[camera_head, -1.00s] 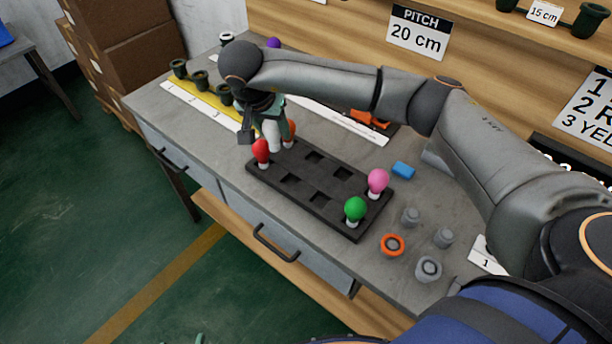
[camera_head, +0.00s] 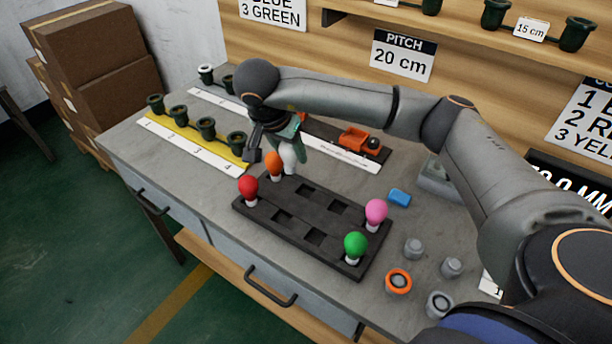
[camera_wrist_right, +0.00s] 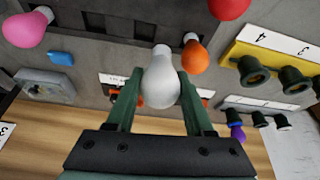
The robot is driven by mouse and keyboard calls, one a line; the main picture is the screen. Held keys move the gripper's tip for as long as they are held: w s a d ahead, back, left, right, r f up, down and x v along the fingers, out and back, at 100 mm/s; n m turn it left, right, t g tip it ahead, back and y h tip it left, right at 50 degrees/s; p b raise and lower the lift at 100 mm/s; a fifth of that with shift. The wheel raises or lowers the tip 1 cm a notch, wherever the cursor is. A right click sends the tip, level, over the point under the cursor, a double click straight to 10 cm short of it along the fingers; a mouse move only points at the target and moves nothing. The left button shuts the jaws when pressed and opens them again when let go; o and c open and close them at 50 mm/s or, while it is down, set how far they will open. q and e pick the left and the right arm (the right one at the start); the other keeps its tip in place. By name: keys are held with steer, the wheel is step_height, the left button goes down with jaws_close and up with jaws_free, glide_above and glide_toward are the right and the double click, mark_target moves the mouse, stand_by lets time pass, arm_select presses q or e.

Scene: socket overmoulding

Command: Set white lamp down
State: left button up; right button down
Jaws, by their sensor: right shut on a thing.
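The white lamp (camera_head: 288,160) is in my right gripper (camera_head: 275,150), beside the orange lamp at the back left end of the dark socket tray (camera_head: 290,236). In the right wrist view, the fingers of my right gripper (camera_wrist_right: 160,92) stand on either side of the white lamp (camera_wrist_right: 160,80), shut on it, with its narrow end away from the wrist. It appears over the bench just behind the tray; I cannot tell whether it touches the bench. My left gripper is not in view.
The tray carries red (camera_head: 248,187), orange (camera_head: 275,165), green (camera_head: 356,246) and pink (camera_head: 376,212) lamps and several empty square holes. Dark green sockets (camera_head: 205,127) line a yellow strip at left. A blue block (camera_head: 399,198) and grey fittings (camera_head: 413,248) lie at right.

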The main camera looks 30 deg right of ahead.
steer(key=f, duration=0.1)
steer(key=s+d+f, duration=0.1)
steer(key=d+f, duration=0.1)
steer(key=shift+s+f, duration=0.2)
steer(key=shift+s, duration=0.15)
steer(key=f, duration=0.3)
steer(key=shift+s+d+f, duration=0.1)
steer(key=shift+s+d, duration=0.15)
steer(key=shift+f, duration=0.3)
steer(key=shift+c, duration=1.4)
jaws_free()
steer(key=shift+f, duration=0.1)
steer(key=v, duration=1.2)
steer(key=shift+p, duration=0.35)
